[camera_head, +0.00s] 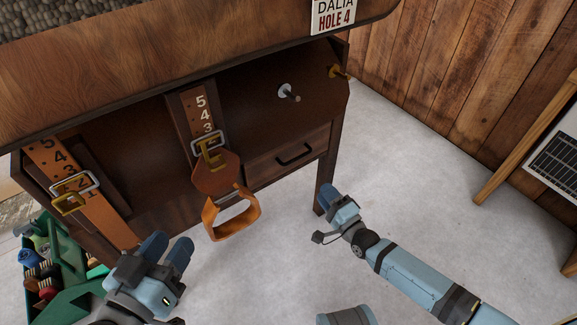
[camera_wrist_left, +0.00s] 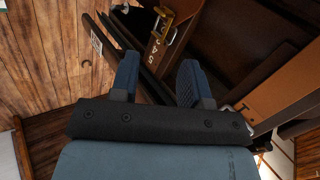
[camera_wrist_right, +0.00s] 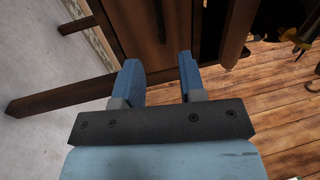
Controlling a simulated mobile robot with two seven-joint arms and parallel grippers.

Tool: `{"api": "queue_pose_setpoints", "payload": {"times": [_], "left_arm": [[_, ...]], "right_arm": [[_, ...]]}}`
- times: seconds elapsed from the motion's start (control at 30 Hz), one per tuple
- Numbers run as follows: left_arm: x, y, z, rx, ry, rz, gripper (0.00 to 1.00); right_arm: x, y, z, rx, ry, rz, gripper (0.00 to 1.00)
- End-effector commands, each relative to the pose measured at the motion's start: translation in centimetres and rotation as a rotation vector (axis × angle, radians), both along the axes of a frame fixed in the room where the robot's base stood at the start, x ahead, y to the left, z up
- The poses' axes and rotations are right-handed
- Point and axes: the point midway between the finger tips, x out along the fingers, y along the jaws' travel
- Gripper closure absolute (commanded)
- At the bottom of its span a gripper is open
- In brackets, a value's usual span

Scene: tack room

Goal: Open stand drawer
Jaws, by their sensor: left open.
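The wooden stand (camera_head: 100,75) has a drawer (camera_head: 262,168) low in its front, right of centre. The drawer looks shut, its front flush with the frame. Its black bar handle (camera_head: 294,155) is unobstructed in the head view; a dark bar that looks like it (camera_wrist_right: 161,20) shows past the fingers in the right wrist view. My right gripper (camera_head: 328,193) is open and empty, below and right of the handle near a stand leg, apart from it. My left gripper (camera_head: 167,248) is open and empty, in front of the stand's lower left, away from the drawer.
A numbered strap with buckle and orange loop (camera_head: 232,214) hangs left of the drawer. Another strap (camera_head: 95,210) hangs farther left. A metal peg (camera_head: 289,92) sticks out above the drawer. A green caddy (camera_head: 75,303) stands at lower left. Floor to the right is clear.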

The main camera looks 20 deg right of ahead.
Motion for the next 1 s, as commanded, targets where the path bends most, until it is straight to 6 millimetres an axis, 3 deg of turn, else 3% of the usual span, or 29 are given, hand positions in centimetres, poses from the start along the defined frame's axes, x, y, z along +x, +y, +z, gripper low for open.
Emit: {"api": "queue_pose_setpoints", "payload": {"times": [0.27,0.7,1.0], "left_arm": [[0.2,0.1,-0.3,0.013,-0.038,-0.005,0.57],[1.8,1.0,-0.2,0.117,-0.214,0.001,0.57],[2.3,1.3,0.1,0.152,-0.278,0.006,0.57]], "right_arm": [[2.1,0.5,-0.1,0.027,-0.004,0.000,0.63],[10.4,3.5,1.4,0.025,-0.005,0.000,0.63],[12.9,4.4,2.1,0.022,-0.002,0.001,0.63]]}}
